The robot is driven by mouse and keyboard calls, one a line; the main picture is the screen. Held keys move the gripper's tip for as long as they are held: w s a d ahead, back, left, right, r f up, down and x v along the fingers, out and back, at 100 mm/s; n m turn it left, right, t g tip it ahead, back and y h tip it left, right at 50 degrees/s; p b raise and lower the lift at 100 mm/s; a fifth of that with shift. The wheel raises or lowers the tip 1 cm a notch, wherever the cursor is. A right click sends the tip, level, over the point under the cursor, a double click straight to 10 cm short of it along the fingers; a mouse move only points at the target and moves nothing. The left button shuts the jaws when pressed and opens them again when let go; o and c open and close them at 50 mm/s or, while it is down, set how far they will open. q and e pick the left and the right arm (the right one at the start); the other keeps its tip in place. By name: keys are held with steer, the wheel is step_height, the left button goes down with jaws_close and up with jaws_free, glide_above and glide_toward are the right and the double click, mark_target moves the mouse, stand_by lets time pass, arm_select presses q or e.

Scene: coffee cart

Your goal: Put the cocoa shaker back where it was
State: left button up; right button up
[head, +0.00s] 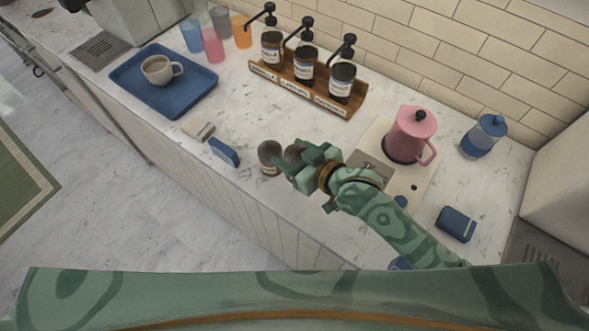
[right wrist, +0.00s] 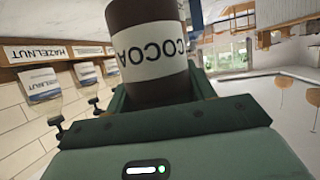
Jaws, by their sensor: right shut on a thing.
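The cocoa shaker, a dark brown cylinder with a white label reading COCOA, fills the top middle of the right wrist view (right wrist: 150,50). My right gripper (right wrist: 160,95) is shut on it. My left gripper is not in view.
A wooden rack (head: 300,95) of pump bottles stands behind.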

step_height(320, 180, down, 5)
steer(key=shift+r+b, duration=0.1)
steer(key=shift+b, duration=0.55)
steer(key=shift+w, duration=0.1)
steer(key=shift+f, duration=0.3)
steer(key=o, duration=1.1)
steer(key=shift+c, duration=0.2)
